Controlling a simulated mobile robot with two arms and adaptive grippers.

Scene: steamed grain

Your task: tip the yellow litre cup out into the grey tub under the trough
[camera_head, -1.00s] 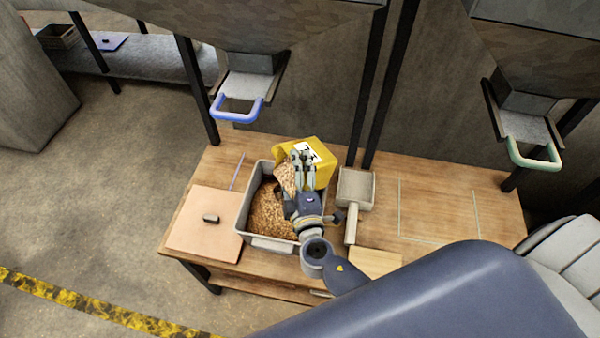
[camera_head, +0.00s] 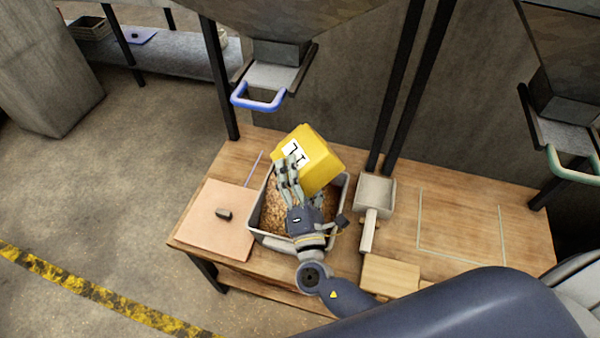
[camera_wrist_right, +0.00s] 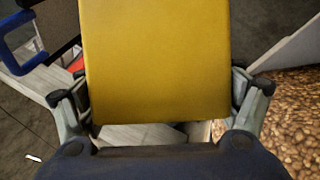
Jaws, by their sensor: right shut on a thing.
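The yellow litre cup (camera_head: 318,168), with a white label on its side, is held tilted over the grey tub (camera_head: 338,190) on the wooden table. My right gripper (camera_head: 297,180) is shut on the cup. In the right wrist view the cup (camera_wrist_right: 155,60) sits between the two fingers of the gripper (camera_wrist_right: 158,95). The cup's mouth is hidden, so I cannot tell what is left in it. The tub holds brown grain, which also shows in the right wrist view (camera_wrist_right: 285,120). My left gripper is not in view.
A trough outlet with a blue handle (camera_head: 258,98) hangs behind the tub. A pinkish board (camera_head: 215,228) with a small dark object (camera_head: 224,214) lies left of the tub. A scoop (camera_head: 373,195) and a wooden block (camera_head: 390,275) lie to its right. The marked rectangle (camera_head: 460,225) is empty.

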